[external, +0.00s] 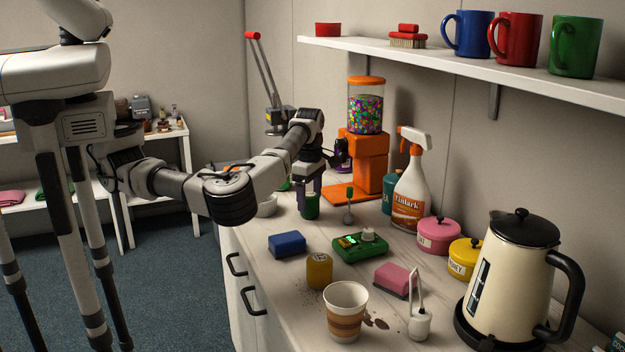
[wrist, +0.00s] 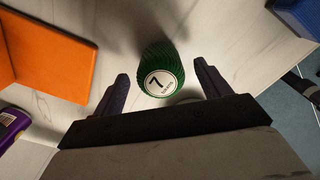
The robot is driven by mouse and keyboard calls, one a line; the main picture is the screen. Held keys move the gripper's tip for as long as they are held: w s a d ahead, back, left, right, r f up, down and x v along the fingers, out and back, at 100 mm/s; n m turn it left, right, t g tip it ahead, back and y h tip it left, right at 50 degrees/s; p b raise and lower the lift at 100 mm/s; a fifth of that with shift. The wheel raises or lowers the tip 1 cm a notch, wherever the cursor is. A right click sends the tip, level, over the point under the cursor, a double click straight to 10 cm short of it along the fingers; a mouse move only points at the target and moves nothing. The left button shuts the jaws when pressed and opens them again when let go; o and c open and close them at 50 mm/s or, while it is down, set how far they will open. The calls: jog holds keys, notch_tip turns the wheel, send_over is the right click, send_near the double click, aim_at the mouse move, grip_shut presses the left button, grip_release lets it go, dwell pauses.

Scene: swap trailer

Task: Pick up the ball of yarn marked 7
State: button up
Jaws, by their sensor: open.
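The green ball of yarn (wrist: 162,68) stands on the counter with a round white label that shows a 7 in the wrist view. In the external view the green yarn (external: 309,207) is below my gripper (external: 309,187). In the wrist view my gripper (wrist: 164,88) is open, with one dark finger on each side of the yarn. A gap shows between each finger and the yarn. A yellow-brown yarn-like cylinder (external: 319,271) with a label stands nearer the front; its mark is too small to read.
The orange candy dispenser (external: 365,150) stands close behind my gripper, and its orange base (wrist: 62,62) shows in the wrist view. A blue sponge (external: 287,244), a green device (external: 360,247), a paper cup (external: 345,311) and a kettle (external: 515,270) stand toward the front. A shelf (external: 450,68) runs above.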

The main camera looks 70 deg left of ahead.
jog(key=shift+d+f, duration=0.1)
jog(key=shift+f, duration=0.65)
jog(key=c, duration=1.1)
